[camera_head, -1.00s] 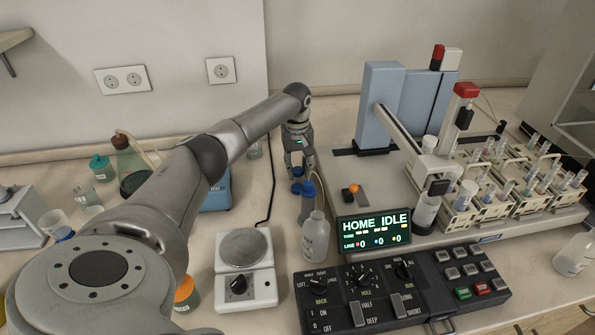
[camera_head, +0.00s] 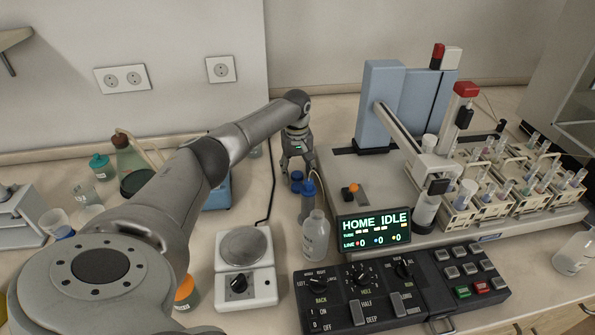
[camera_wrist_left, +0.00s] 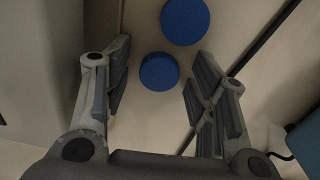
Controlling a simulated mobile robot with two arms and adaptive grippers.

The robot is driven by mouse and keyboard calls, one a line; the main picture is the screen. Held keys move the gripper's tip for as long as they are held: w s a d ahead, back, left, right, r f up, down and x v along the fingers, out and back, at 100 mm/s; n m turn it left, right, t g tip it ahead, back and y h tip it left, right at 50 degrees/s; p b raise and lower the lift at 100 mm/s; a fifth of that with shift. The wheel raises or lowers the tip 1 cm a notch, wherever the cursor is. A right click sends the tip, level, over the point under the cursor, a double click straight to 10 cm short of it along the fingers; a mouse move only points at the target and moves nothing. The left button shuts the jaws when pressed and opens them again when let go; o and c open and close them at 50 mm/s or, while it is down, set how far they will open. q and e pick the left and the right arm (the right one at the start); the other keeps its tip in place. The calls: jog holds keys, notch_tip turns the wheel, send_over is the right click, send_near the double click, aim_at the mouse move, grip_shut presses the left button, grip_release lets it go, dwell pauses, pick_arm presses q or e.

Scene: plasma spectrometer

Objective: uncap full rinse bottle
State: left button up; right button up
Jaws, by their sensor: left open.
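Two blue caps stand close together below my left gripper (camera_head: 298,168), the rear one (camera_head: 297,176) and the front one (camera_head: 308,187). In the left wrist view one blue cap (camera_wrist_left: 159,72) lies between the spread fingers and the other (camera_wrist_left: 185,20) lies further up the picture. My left gripper is open, apart from both caps and holding nothing. What is under the caps is mostly hidden; a bottle body (camera_head: 306,207) shows below the front one. My right gripper is out of view.
A hotplate (camera_head: 245,265) stands front left of the bottles, and the control panel (camera_head: 400,290) front right. The display (camera_head: 374,231) and the autosampler base (camera_head: 345,172) are close on the right. A black cable (camera_head: 270,195) runs on the left.

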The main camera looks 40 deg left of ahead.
aim_at(297, 175)
pick_arm(q)
notch_tip(297, 175, up, 12)
jog(key=b, duration=0.1)
jog(key=shift+r, duration=0.15)
jog(key=shift+r, duration=0.1)
